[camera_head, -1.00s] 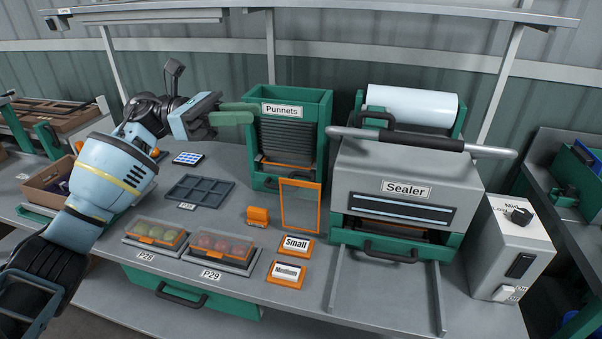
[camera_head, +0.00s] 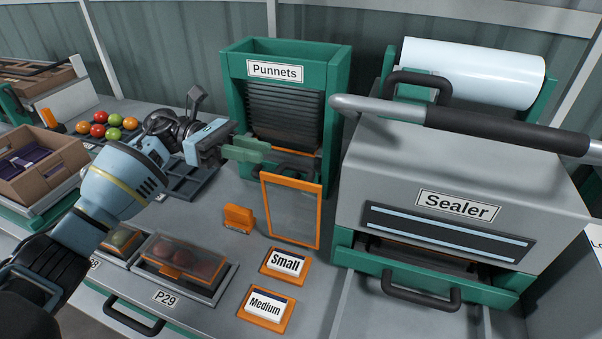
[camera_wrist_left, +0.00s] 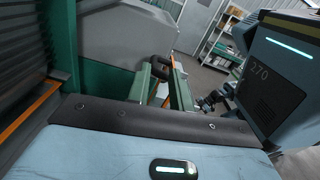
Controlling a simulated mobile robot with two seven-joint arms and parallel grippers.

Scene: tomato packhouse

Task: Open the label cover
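An orange-framed clear panel (camera_head: 291,211) stands upright on the bench in front of the punnet dispenser. It looks like the label cover, though no label names it. Two orange-edged label holders, Small (camera_head: 284,263) and Medium (camera_head: 265,309), lie in front of it. My left gripper (camera_head: 252,149) is up and left of the panel, near the dispenser front, its green fingers pointing right. In the left wrist view the fingers (camera_wrist_left: 160,88) are apart, with a dark handle and orange edge visible beyond; I see nothing held. My right gripper is not in view.
The green punnet dispenser (camera_head: 338,140) stands behind the panel; the grey sealer (camera_head: 385,170) with its bar is on the right. A small orange block (camera_head: 238,218) sits left of the panel. A punnet tray labelled P29 (camera_head: 213,292) is at front left.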

